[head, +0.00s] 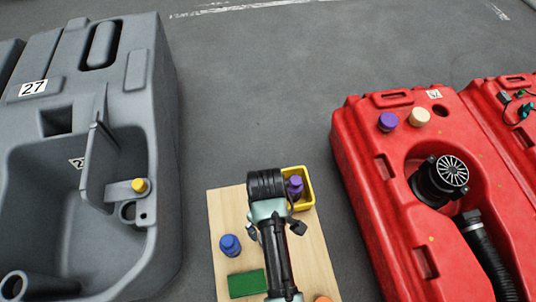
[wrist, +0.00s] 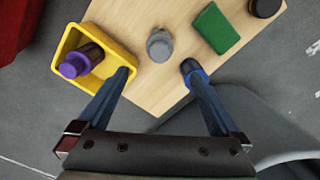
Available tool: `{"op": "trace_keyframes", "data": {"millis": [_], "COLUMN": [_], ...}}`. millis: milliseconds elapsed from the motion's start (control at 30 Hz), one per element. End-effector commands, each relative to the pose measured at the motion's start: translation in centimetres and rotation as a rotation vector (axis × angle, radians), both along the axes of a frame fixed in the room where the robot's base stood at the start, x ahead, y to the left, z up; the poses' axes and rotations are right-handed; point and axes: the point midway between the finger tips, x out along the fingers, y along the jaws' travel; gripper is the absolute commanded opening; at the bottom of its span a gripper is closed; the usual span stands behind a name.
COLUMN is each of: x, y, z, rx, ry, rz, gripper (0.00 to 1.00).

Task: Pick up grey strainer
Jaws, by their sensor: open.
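The grey strainer (wrist: 160,45) is a small round grey piece standing on the light wooden board (wrist: 113,20) in the wrist view. My gripper (wrist: 158,72) is open, its two blue fingers spread, with the strainer ahead of the gap between the fingertips and nothing held. In the head view my arm covers the middle of the board, and I cannot see the strainer there. A blue-capped object (head: 230,245) stands on the board; in the wrist view blue shows at the right fingertip, and I cannot tell whether they touch.
A yellow bin (wrist: 124,54) holding a purple-capped bottle (wrist: 80,62) is close to the left finger. A green block (wrist: 216,28) and a dark round object (wrist: 264,6) lie beyond. A grey tank (head: 160,75) and a red tank (head: 355,150) flank the board.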

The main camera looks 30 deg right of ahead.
Motion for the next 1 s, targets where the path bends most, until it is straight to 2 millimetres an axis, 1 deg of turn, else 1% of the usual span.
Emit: {"op": "trace_keyframes", "data": {"millis": [33,300,400,567,633,1000], "x": [0.0,0.0,0.1,0.1,0.1,-0.1], "y": [0.0,0.0,0.0,0.0,0.0,-0.1], "z": [-1.0,-5.9,-6.8,-7.3,-7.8,-12.0], "rx": [0.001,-0.001,-0.001,-0.001,-0.001,-0.001], "ry": [0.001,-0.001,-0.003,-0.004,-0.004,-0.004], "rz": [0.0,-0.001,-0.001,-0.001,-0.001,-0.001], "gripper": [1.0,1.0,1.0,1.0,1.0,1.0]}}
